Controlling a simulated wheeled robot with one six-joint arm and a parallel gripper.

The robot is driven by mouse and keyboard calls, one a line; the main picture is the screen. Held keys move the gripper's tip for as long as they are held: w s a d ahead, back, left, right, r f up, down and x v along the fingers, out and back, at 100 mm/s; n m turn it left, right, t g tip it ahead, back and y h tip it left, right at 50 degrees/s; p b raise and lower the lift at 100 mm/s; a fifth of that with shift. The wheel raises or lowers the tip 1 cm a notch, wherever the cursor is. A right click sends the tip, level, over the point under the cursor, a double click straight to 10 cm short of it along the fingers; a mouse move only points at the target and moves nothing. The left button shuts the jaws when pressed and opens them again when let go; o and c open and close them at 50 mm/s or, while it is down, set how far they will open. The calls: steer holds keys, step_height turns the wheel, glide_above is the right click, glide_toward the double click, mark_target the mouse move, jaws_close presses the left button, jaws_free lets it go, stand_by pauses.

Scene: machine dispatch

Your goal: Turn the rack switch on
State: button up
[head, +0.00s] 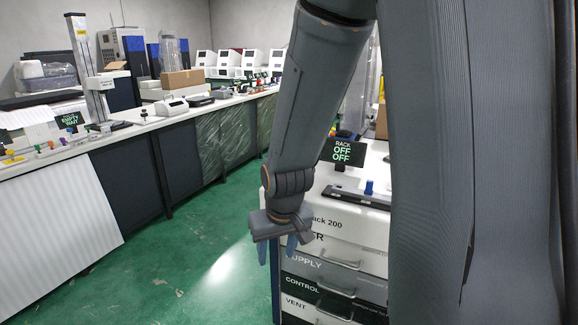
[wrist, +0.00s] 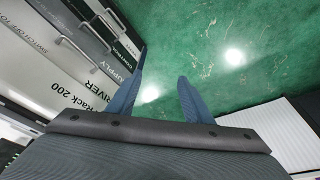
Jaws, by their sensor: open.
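The rack (head: 345,229) is a white and dark cabinet with labelled drawers in the head view, partly behind my arm. On its top a black sign (head: 342,151) reads "RACK OFF OFF". A small blue upright piece (head: 369,187), possibly the switch, stands on a black strip on the rack top. My gripper (head: 277,248) hangs pointing down beside the rack's left front edge, apart from the blue piece. Its blue fingers are open and empty. In the wrist view my gripper (wrist: 162,78) is over the green floor, with the rack's drawer fronts (wrist: 75,55) at left.
A long bench (head: 150,122) with instruments and a cardboard box (head: 182,79) runs along the left and back. Another sign (head: 70,119) reads "EMPTY WAIT". The green floor (head: 190,250) between bench and rack is clear. Drawer handles (head: 341,261) project from the rack front.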

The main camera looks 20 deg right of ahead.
steer(key=w+d+r+t+h+p, duration=0.1)
steer(key=w+d+t, duration=0.3)
steer(key=w, duration=0.4)
steer(key=w+d+r+m+t+h+p, duration=0.1)
steer(key=w+d+t, duration=0.3)
steer(key=w, duration=0.5)
steer(key=w+d+r+m+t+h+p, duration=0.1)
steer(key=w+d+t+p, duration=0.1)
steer(key=w+d+t, duration=0.3)
steer(key=shift+w+d+h, duration=0.15)
steer(key=shift+w+d, duration=0.65)
steer(key=shift+w, duration=0.15)
steer(key=shift+w+d+h, duration=0.15)
steer(key=shift+w+d, duration=0.6)
steer(key=shift+w, duration=0.2)
steer(key=shift+w+d+r+t, duration=0.1)
steer(key=shift+d+r+t, duration=0.25)
steer(key=shift+d+t, duration=0.15)
steer(key=shift+w+d+r+p, duration=0.1)
steer(key=shift+w+p, duration=0.1)
steer(key=shift+p, duration=0.1)
steer(key=p+x, duration=0.1)
steer(key=x, duration=0.6)
steer(key=shift+w, duration=0.15)
steer(key=c, duration=1.1)
steer(key=shift+o, duration=0.2)
steer(key=shift+h, duration=0.3)
